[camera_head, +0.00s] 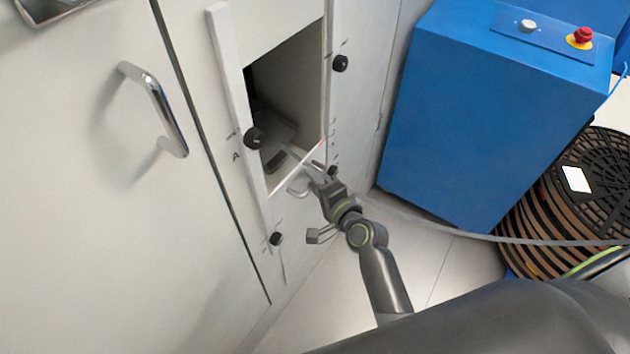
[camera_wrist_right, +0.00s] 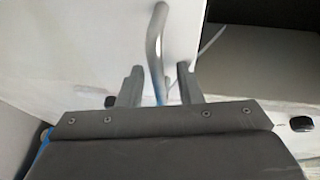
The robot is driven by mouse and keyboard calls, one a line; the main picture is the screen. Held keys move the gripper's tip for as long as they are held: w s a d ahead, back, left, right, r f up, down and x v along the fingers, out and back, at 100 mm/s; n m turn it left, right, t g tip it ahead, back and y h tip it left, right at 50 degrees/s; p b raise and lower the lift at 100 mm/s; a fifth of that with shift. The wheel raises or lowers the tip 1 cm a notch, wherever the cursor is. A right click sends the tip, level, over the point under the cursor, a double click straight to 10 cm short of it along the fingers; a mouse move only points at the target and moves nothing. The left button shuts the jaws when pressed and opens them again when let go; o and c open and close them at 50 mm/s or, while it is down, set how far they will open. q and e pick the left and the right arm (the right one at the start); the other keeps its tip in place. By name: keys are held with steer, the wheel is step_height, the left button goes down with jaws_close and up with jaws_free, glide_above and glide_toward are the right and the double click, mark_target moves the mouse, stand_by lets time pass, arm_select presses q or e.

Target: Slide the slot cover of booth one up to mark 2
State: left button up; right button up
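The booth front has a dark square opening (camera_head: 295,95) between two white rails. A white panel, which looks like the slot cover (camera_head: 290,212), is below the opening, with a silver bar handle (camera_head: 298,189) near its top edge. My right gripper (camera_head: 318,178) is at this handle. In the right wrist view, the handle (camera_wrist_right: 157,45) reaches between the two spread fingers of my right gripper (camera_wrist_right: 159,86), with gaps on both sides. Small marks lie along the rails, too small to read surely. My left gripper is not in view.
Black knobs stick out on the left rail (camera_head: 254,138) and right rail (camera_head: 340,63). A cabinet door handle (camera_head: 157,108) is at left. A blue cabinet (camera_head: 480,110) with a red button stands right, beside stacked dark reels (camera_head: 583,185). Bare floor (camera_head: 400,255) lies below.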

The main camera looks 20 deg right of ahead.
arm_select(q)
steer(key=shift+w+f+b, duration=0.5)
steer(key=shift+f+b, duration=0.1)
steer(key=shift+b, duration=0.4)
arm_select(e)
steer(key=v, duration=1.7)
steer(key=shift+s, duration=0.25)
